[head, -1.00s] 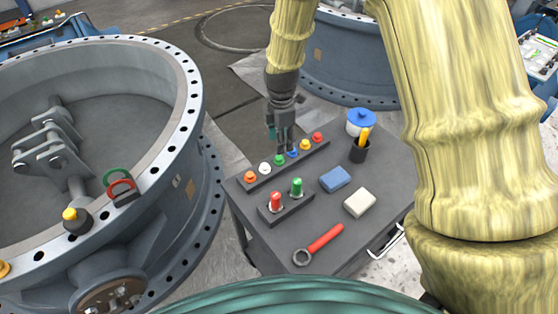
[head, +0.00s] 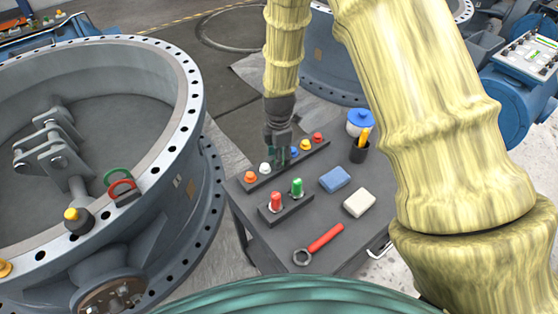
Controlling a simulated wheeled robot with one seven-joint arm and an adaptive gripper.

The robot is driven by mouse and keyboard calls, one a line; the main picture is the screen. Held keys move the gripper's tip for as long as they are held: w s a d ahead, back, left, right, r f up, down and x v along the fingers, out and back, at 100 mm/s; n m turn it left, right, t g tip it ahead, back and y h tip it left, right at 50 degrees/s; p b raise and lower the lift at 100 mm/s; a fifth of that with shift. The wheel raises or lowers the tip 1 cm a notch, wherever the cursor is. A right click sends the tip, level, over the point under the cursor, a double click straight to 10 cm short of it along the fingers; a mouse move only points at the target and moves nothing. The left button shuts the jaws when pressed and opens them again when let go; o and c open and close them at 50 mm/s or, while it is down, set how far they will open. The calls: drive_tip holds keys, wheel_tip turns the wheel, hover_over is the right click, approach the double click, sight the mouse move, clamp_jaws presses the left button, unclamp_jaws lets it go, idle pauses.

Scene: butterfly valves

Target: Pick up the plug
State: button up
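A dark rack (head: 316,152) on the grey cart holds a row of small coloured plugs. From left to right I see an orange plug (head: 250,177), a white plug (head: 265,168), a blue plug (head: 293,152), a yellow plug (head: 305,145) and a red plug (head: 317,138). My gripper (head: 279,154) points down over the row between the white and blue plugs, where it hides the green plug's place. I cannot tell whether its fingers touch or hold anything, or how far apart they are.
A second block (head: 288,210) with a red and a green peg stands in front. A blue block (head: 335,180), a white block (head: 359,203), a red wrench (head: 320,242), a blue-lidded jar (head: 360,123) and a dark cup (head: 359,152) share the cart. A large valve ring (head: 187,140) stands left.

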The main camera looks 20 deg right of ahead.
drive_tip(key=c, duration=0.8)
drive_tip(key=shift+o, duration=0.2)
